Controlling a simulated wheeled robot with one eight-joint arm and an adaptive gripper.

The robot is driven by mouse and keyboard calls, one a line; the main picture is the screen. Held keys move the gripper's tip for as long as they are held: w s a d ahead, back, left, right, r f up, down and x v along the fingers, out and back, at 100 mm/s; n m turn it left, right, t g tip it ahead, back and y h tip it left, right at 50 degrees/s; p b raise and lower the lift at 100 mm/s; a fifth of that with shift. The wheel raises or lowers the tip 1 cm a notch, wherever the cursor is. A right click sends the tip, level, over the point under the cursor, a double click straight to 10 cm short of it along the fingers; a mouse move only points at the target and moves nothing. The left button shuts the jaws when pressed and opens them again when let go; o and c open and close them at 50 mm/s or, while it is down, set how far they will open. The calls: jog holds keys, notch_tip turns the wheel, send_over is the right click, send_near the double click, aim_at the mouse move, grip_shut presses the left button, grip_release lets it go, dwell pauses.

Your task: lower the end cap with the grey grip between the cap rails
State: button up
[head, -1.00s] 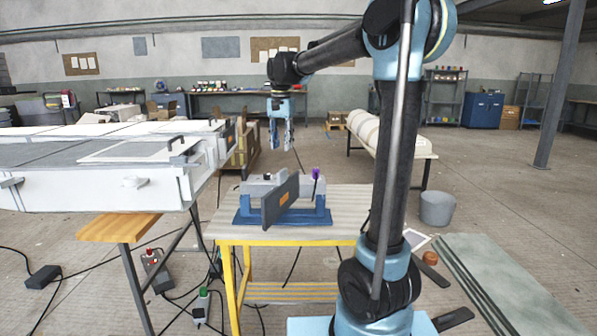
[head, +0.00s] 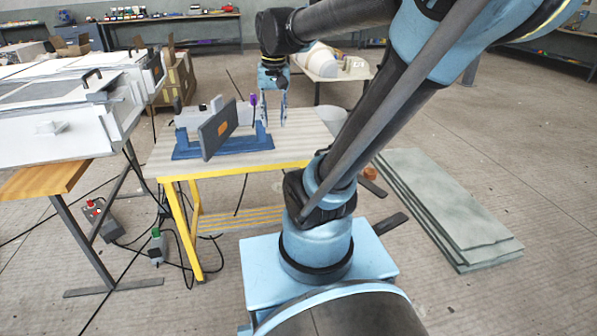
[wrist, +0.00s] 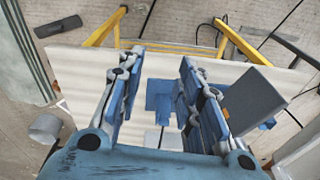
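My gripper (head: 274,106) is open and empty, pointing down at the right end of a blue stand (head: 190,153) on a small table. In the wrist view its fingers (wrist: 160,65) are wide apart, with blue stand parts (wrist: 163,97) and tabletop between and beyond them. A dark grey plate (head: 218,129) with an orange patch stands upright at the stand's front; it also shows in the wrist view (wrist: 253,101). Grips rise from pieces on the stand: a purple one (head: 253,100), a black one (head: 178,105). I cannot tell a grey grip or the cap rails apart for certain.
The striped tabletop (head: 290,138) is bare right of the stand. A long white mould (head: 60,138) with black handles stands to the left, with a similar dark orange-patched plate (head: 155,66) at its end. Grey sheets (head: 440,205) lie on the floor at right. Cables trail below.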

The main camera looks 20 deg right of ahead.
jog(key=s+d+f+n, duration=0.1)
jog(key=s+d+f, duration=0.1)
jog(key=s+f, duration=0.4)
jog(key=s+d+f+n, duration=0.1)
jog(key=s+d+f, duration=0.2)
jog(key=s+f, duration=0.2)
notch_tip(320, 180, down, 3)
jog(key=shift+s+r+t, duration=0.2)
jog(key=shift+s+t, duration=0.15)
jog(key=shift+t, duration=0.05)
jog(key=shift+o, duration=0.4)
jog(key=w+a+r+n+g, duration=0.1)
jog(key=w+a+r+n, duration=0.6)
jog(key=w+r+n, duration=0.55)
jog(key=w+a+r+n+g, duration=0.1)
jog(key=w+a+r+n, duration=0.6)
jog(key=w+r+n, duration=0.5)
jog(key=n, duration=0.7)
send_over(218, 110)
jog(key=w, duration=0.3)
jog(key=shift+m, duration=0.25)
jog(key=f, duration=0.9)
jog(key=shift+s+f, duration=0.2)
jog(key=shift+f, duration=0.1)
jog(key=shift+s+f, duration=0.15)
jog(key=shift+f, duration=1.35)
jog(key=shift+s+f, duration=0.1)
jog(key=shift+f, duration=1.4)
